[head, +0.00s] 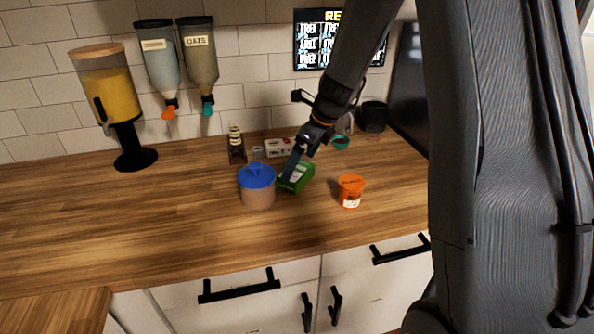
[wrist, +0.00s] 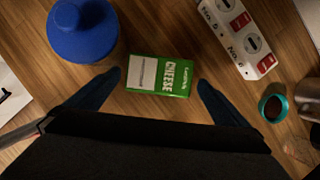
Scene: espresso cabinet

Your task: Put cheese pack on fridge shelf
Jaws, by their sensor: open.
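The cheese pack (wrist: 158,75) is a green and white box lying on the wooden counter, its label reading CHEESE in the wrist view. It also shows in the head view (head: 297,177), partly hidden by my gripper. My gripper (wrist: 160,80) is open, with one dark fingertip to each side of the pack and gaps between them. In the head view my gripper (head: 291,165) points down at the pack from above. No fridge shelf shows in either view.
A blue-lidded jar (head: 257,188) stands close left of the pack, and an orange tub (head: 351,191) stands to the right. A white power strip (wrist: 240,38), a teal cup (head: 341,143) and a dark container (head: 373,116) are behind. The counter's left front (head: 120,230) is clear.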

